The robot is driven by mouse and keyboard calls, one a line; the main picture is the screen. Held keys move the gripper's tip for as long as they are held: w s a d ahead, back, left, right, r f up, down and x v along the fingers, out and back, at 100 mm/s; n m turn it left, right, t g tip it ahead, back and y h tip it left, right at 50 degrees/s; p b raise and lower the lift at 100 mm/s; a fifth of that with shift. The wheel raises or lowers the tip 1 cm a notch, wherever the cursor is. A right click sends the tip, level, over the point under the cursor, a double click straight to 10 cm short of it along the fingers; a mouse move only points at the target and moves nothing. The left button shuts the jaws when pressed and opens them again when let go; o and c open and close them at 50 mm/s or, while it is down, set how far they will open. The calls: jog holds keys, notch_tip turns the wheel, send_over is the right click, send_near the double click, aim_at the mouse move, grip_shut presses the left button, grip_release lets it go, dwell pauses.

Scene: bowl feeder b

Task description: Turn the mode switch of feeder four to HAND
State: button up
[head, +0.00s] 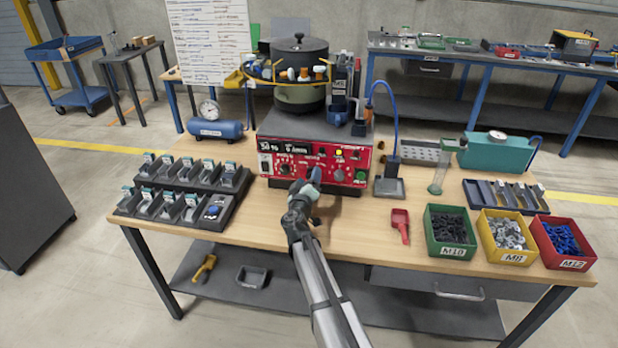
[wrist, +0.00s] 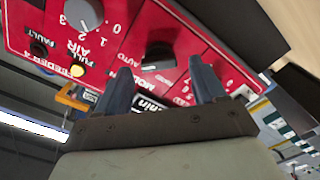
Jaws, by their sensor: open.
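The feeder's red control panel (head: 345,165) is on the front of the machine at the middle of the bench. In the wrist view the panel (wrist: 130,20) appears turned over, with "FEEDER 4" lettering at left. The mode switch (wrist: 158,57) is a dark knob beside the lettering "MODE" and "AUTO". Its exact pointer position cannot be told. My gripper (head: 312,178) is at the panel front in the head view. In the wrist view my gripper (wrist: 162,82) is open, with its two blue-grey fingers apart and the switch seen between them. Contact cannot be told.
A grey air knob (wrist: 83,14) and a lit yellow lamp (wrist: 78,70) are on the panel near the switch. A dark tray rack (head: 185,190) stands left of the feeder. A red scoop (head: 401,224) and green bin (head: 450,235) lie right.

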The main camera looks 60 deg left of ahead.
jog(key=shift+x, duration=0.8)
jog(key=c, duration=1.1)
